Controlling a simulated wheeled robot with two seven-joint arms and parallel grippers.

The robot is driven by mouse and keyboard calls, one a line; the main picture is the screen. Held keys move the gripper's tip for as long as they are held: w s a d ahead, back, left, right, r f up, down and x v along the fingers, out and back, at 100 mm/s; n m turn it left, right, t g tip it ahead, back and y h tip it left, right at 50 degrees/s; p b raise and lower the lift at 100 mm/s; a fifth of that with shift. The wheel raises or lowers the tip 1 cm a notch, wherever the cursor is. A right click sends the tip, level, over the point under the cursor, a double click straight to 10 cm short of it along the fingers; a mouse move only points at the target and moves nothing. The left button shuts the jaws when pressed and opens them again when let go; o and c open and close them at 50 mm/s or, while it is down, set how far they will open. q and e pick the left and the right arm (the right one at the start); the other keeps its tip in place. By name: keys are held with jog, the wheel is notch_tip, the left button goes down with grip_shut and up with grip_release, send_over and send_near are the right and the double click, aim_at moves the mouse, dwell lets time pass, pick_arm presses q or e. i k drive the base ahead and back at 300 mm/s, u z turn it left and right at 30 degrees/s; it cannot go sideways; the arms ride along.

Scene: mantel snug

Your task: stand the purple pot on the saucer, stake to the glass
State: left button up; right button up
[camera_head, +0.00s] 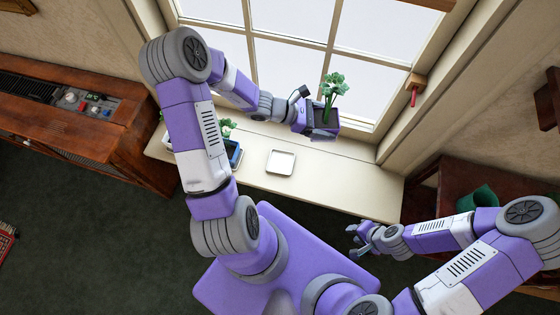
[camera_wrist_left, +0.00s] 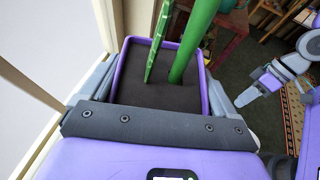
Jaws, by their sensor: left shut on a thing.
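The purple pot (camera_head: 328,123) is square, with dark soil and a leafy green plant (camera_head: 334,86). My left gripper (camera_head: 318,122) is shut on it and holds it up in front of the window, above and right of the saucer. In the left wrist view the pot (camera_wrist_left: 205,104) sits between the fingers, with a green stem and a flat green stake (camera_wrist_left: 156,45) rising from the soil (camera_wrist_left: 155,94). The white square saucer (camera_head: 281,153) lies empty on the window sill. My right gripper (camera_head: 355,240) is open and empty, low at the right, off the sill's front edge.
The window glass (camera_head: 290,65) is behind the sill (camera_head: 345,180). A blue pot (camera_head: 235,153) and another plant (camera_head: 226,127) stand left of the saucer, partly behind my left arm. A wooden cabinet (camera_head: 60,125) is at left; a green object (camera_head: 478,198) lies at right.

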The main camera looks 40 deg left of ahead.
aim_at(281, 162)
jog(key=u, duration=2.4)
jog(key=k, duration=0.85)
jog(key=z, duration=1.55)
jog(key=i, duration=0.5)
jog(key=z, duration=0.05)
